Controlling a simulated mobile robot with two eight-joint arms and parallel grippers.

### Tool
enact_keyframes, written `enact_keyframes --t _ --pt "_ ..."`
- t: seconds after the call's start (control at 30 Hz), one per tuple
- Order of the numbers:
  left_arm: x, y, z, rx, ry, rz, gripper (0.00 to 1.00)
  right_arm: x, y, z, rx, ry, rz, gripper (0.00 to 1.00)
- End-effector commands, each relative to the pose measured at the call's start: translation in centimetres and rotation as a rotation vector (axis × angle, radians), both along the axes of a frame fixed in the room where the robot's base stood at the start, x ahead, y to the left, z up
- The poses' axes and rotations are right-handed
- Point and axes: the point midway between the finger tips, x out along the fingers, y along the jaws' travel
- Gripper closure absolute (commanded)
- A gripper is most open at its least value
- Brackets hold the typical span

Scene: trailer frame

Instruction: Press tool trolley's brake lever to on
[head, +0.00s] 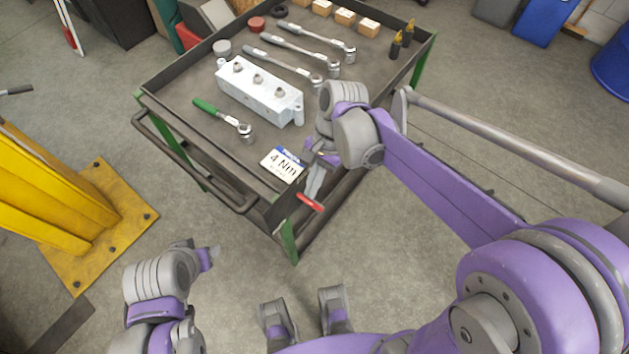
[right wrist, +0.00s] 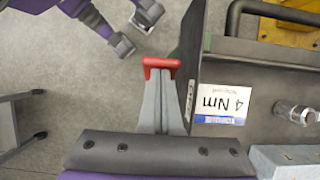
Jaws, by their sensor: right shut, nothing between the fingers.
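The tool trolley (head: 160,108) is a dark tray on green legs, in the middle of the head view. Its brake lever (head: 309,202) has a red end and sits low at the trolley's near corner. In the right wrist view the red lever end (right wrist: 161,66) lies right at the fingertips. My right gripper (head: 314,186) is shut and empty, its fingers pointing down at the lever beside the tray edge. I cannot tell whether they touch it. My left gripper (head: 212,256) hangs over the floor left of the trolley; its fingers are too small to read.
On the tray lie a metal block (head: 260,92), a green-handled ratchet (head: 222,116), several wrenches and a "4 Nm" card (head: 282,164). A tubular handle (head: 190,168) runs along the trolley's left side. A yellow post (head: 50,205) stands at left.

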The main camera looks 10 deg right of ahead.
Motion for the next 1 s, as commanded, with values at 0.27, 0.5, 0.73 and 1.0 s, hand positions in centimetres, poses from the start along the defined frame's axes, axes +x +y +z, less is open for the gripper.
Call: enact_keyframes --t 0.27,0.5,0.73,1.0 --pt "0.1 0.0 1.1 0.000 -0.004 0.000 0.43 -1.8 2.3 -0.3 -0.144 -0.117 0.009 1.00" --pt "0.1 0.0 1.1 0.000 -0.004 0.000 0.43 -3.5 4.6 -1.8 -0.321 -0.258 0.012 1.00" --pt "0.0 0.0 -0.1 0.000 0.000 0.000 0.43 -4.9 6.4 -3.7 -0.485 -0.386 0.011 1.00" --pt "-0.1 0.0 -1.5 0.000 0.005 0.000 0.43 -5.9 7.7 -5.6 -0.636 -0.501 0.006 1.00"
